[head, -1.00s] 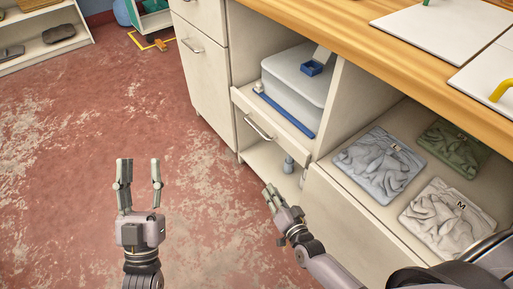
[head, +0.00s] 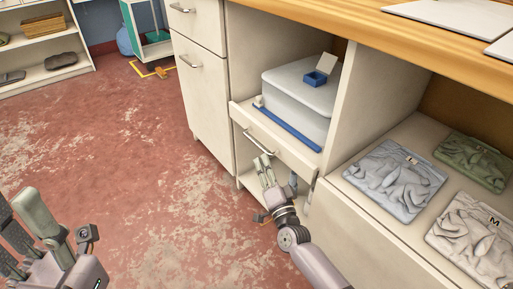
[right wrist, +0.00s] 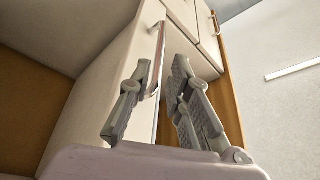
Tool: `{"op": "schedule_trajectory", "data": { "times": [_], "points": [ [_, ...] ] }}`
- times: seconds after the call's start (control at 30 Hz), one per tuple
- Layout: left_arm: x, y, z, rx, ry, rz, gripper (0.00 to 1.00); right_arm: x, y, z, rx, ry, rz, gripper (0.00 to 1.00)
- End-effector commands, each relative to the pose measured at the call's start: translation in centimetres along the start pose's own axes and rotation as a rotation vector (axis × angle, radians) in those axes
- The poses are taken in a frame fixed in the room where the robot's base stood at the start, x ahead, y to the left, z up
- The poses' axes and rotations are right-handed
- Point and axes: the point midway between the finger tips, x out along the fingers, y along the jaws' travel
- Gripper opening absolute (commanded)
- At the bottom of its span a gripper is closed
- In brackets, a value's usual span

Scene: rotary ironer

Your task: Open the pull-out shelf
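The pull-out shelf (head: 288,146) is a pale front panel low in the cabinet, with a curved metal handle (head: 256,146). It carries a grey box-shaped machine (head: 297,98) with a blue bar (head: 288,124) along its front. My right gripper (head: 263,163) is just below and in front of the handle. In the right wrist view its fingers (right wrist: 160,68) are apart, with the handle (right wrist: 157,58) showing beyond and between them. I cannot tell any contact. My left gripper (head: 20,200) is over the floor at the lower left, fingers apart and empty.
A closed drawer cabinet (head: 203,85) stands left of the shelf. Folded garments (head: 394,180) lie on a surface to the right. A wooden worktop (head: 410,40) runs above. The red floor (head: 130,150) in front is clear. A white rack (head: 45,60) stands far left.

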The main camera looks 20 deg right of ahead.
Motion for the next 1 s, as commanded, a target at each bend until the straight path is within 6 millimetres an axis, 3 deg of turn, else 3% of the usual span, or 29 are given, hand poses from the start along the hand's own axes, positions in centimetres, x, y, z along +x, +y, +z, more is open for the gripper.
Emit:
{"op": "schedule_trajectory", "data": {
  "times": [0.2, 0.4, 0.83, 1.0],
  "points": [
    [0.3, 0.0, 0.2, 0.006, 0.042, 0.016, 0.40, 4.7, 0.2, 0.1, 0.000, 0.003, -0.002, 0.18],
    [0.8, 0.1, 0.3, 0.009, 0.066, 0.027, 0.40, 7.4, 0.1, 0.1, 0.000, 0.001, 0.000, 0.18],
    [1.2, 0.1, 0.3, 0.010, 0.075, 0.031, 0.40, 8.4, 0.1, 0.0, -0.001, 0.000, 0.001, 0.18],
    [1.2, 0.1, 0.3, 0.010, 0.075, 0.031, 0.40, 8.4, 0.1, 0.0, -0.001, 0.000, 0.001, 0.07]
  ]
}}
